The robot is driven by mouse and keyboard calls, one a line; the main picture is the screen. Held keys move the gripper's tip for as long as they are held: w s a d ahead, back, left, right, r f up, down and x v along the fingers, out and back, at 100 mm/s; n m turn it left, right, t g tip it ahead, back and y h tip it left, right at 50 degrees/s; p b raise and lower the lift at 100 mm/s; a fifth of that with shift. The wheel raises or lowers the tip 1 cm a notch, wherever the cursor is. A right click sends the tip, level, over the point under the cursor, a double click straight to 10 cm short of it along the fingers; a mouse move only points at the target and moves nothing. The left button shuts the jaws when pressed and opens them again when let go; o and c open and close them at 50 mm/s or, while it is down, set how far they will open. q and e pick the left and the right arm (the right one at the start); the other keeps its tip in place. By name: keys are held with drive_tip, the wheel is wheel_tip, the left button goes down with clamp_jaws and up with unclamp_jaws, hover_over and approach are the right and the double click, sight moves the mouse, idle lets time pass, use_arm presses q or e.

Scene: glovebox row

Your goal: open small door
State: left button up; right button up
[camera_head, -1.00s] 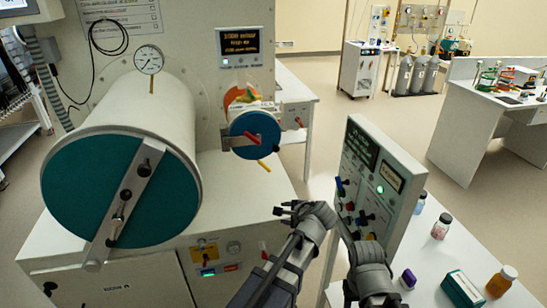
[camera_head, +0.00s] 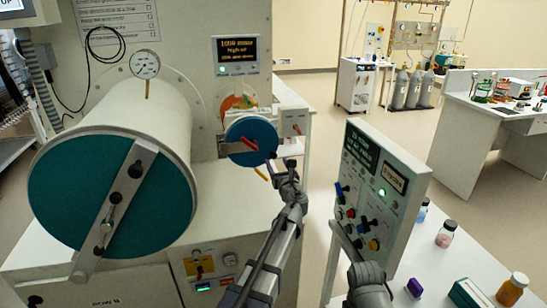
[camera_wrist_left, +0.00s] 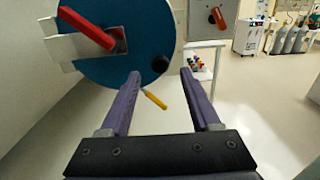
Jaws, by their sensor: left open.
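The small door is a round blue disc (camera_head: 250,133) on the small antechamber, at the middle of the head view. It looks shut. It carries a red handle (camera_head: 250,144) and a metal bar at its left, and a dark round knob (camera_wrist_left: 160,64) at its right rim. In the left wrist view the disc (camera_wrist_left: 120,65) fills the upper left, with the red handle (camera_wrist_left: 92,30) across it. My left gripper (camera_wrist_left: 163,83) is open and empty, its two fingers below and right of the disc, pointing toward the knob's side. I cannot tell whether it touches the knob. My right gripper is not visible.
A large cylinder with a teal door (camera_head: 110,205) stands left. A control panel box (camera_head: 380,190) with knobs stands right, close to my arms. A yellow rod (camera_wrist_left: 154,98) hangs below the small door. Bottles (camera_head: 511,289) stand on the right table.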

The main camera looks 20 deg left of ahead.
sight(274, 157)
use_arm(q)
drive_tip(key=x, duration=0.6)
clamp_jaws()
idle(0.4)
idle(0.9)
